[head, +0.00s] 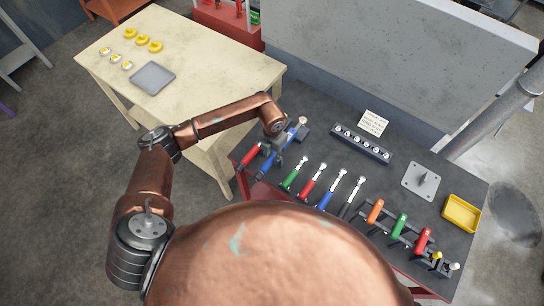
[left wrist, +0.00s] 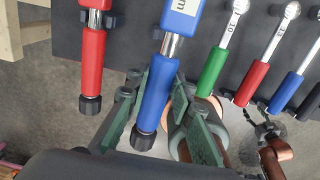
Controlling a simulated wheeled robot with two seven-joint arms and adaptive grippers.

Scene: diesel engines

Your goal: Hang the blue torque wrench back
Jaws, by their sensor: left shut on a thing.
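The blue torque wrench (head: 292,135) is at the left end of the dark bench top, with its silver head toward the back. Its blue handle also shows in the left wrist view (left wrist: 156,95), running down between my green fingers. My left gripper (head: 274,157) is shut on this handle, near its black end knob; the fingers show in the left wrist view (left wrist: 162,108). The gripper hides part of the wrench in the head view. I cannot tell whether the wrench rests in a holder.
A red torque wrench (head: 250,154) lies just left of the blue one. Green, red, blue and black handled wrenches (head: 311,180) stand in a row to the right. Screwdrivers (head: 399,225), a socket rail (head: 361,142) and a yellow tray (head: 461,213) are farther right.

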